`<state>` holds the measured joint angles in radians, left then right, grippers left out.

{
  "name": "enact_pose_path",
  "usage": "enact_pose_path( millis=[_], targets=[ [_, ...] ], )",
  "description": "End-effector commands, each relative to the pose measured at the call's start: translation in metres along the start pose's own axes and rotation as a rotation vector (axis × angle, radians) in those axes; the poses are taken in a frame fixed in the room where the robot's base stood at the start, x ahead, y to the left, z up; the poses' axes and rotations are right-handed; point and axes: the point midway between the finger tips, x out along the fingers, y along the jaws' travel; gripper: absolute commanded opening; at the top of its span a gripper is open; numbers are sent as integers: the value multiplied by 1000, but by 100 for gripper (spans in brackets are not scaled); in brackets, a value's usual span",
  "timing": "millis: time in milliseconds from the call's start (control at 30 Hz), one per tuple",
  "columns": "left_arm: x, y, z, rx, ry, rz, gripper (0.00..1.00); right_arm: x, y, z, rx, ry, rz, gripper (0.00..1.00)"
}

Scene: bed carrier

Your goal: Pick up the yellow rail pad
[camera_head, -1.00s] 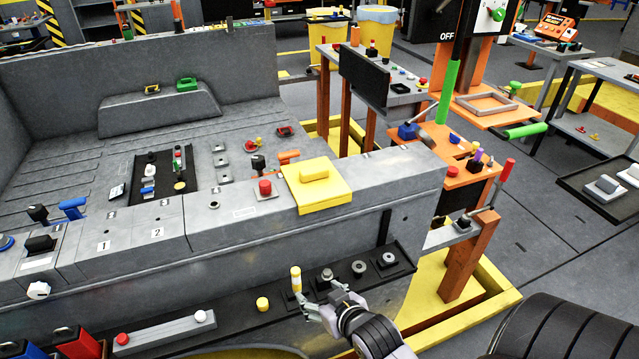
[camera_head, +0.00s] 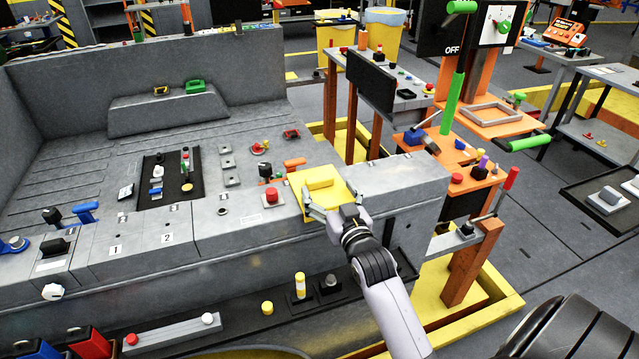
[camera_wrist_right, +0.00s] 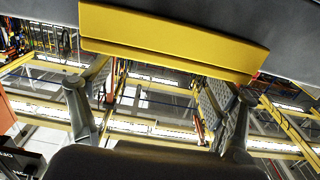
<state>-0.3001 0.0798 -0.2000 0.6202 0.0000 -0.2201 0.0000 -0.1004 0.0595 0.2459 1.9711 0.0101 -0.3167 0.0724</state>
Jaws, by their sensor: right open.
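The yellow rail pad (camera_head: 324,185) is a square plate with a raised block on top. It lies on the top rail of the grey bed carrier, near its right end. My right gripper (camera_head: 326,207) is at the pad's front edge, with its fingers spread and nothing held between them. In the right wrist view the yellow pad (camera_wrist_right: 175,38) spans the top, beyond the open fingers (camera_wrist_right: 160,105). Whether a finger touches the pad I cannot tell. My left gripper is not in view.
A red button (camera_head: 271,196) and an orange-handled lever (camera_head: 294,163) sit left of the pad on the carrier. An orange stand (camera_head: 463,178) with levers is to the right. A lower black ledge (camera_head: 240,314) holds several small parts, including a yellow peg (camera_head: 300,285).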

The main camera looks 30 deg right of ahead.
Motion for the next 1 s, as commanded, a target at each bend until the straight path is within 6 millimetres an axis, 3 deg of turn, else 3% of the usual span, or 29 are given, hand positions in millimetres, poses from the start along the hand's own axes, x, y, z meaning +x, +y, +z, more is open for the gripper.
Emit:
enact_pose_path(
  millis=[167, 533, 833, 1000],
  targets=[
    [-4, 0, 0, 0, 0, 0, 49, 11, 0, -1, -1, 1, 0, 82],
    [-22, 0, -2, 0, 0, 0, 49, 56, -3, -1, -1, 1, -1, 82],
    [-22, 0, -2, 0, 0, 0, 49, 59, -2, 1, -1, 0, -1, 81],
    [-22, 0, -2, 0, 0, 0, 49, 59, -2, 1, 0, 0, -1, 70]
  ],
)
